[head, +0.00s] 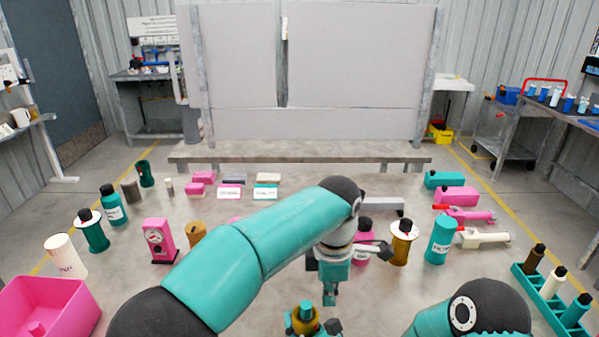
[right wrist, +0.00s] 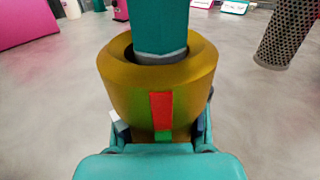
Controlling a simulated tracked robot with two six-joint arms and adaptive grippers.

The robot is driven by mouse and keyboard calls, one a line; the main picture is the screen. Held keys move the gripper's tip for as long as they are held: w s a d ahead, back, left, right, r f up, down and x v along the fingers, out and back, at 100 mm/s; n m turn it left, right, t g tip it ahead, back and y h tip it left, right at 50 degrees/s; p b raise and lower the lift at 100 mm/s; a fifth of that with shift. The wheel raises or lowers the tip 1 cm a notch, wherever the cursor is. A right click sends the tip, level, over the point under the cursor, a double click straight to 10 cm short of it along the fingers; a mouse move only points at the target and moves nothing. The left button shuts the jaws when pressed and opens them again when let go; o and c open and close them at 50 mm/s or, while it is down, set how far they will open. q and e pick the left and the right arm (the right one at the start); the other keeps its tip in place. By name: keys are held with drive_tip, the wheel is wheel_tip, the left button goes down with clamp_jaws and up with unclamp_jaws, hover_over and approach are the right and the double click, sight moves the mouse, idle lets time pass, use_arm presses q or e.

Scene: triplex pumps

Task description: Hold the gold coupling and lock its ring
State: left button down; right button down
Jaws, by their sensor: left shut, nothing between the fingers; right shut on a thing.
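The gold coupling (right wrist: 185,85) fills the middle of the right wrist view. It has a thick rounded ring with a red stripe (right wrist: 161,108) above a small green mark (right wrist: 163,136); the two look roughly in line. A teal round piece (right wrist: 160,28) stands in its top opening. My right gripper (right wrist: 160,135) is shut on the coupling's lower part. In the head view the coupling (head: 305,322) shows at the bottom edge, between the fingers of my right gripper (head: 311,329). My left gripper (head: 329,298) points down, shut and empty, just right of and behind the coupling.
Teal, pink and gold bottles stand on the grey table, with a gauge block (head: 160,240) left of centre. A pink bin (head: 45,308) is at the front left. A teal rack (head: 548,298) is at the right. My left arm hides part of the middle.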

use_arm(q)
drive_tip(key=shift+r, duration=0.5)
use_arm(e)
drive_tip(key=c, duration=0.6)
unclamp_jaws()
drive_tip(key=shift+s+d, duration=0.1)
